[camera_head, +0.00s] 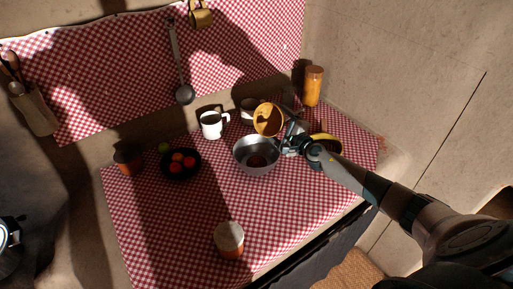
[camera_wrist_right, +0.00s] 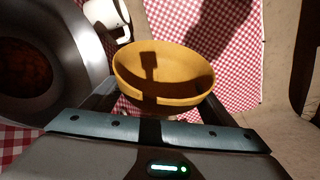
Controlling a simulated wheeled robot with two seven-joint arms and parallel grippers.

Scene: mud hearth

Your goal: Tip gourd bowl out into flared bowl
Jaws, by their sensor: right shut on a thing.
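The gourd bowl (camera_head: 268,119) is yellow-orange and tilted, with its open side toward the head camera. My right gripper (camera_head: 289,138) is shut on it and holds it above the back right rim of the flared bowl. In the right wrist view the gourd bowl (camera_wrist_right: 165,75) sits between the fingers; its inside looks empty apart from shadows. The flared bowl (camera_head: 256,165) is grey metal and stands upright on the cloth. It also shows at the left of the right wrist view (camera_wrist_right: 92,60), with dark reddish-brown contents.
A white mug (camera_head: 212,125) stands behind the flared bowl. A dark plate of fruit (camera_head: 192,171) lies to the left, and an orange-and-white cup (camera_head: 229,238) at the front. An amber jar (camera_head: 313,87) and bananas (camera_head: 328,140) are at the right. The front-left cloth is clear.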

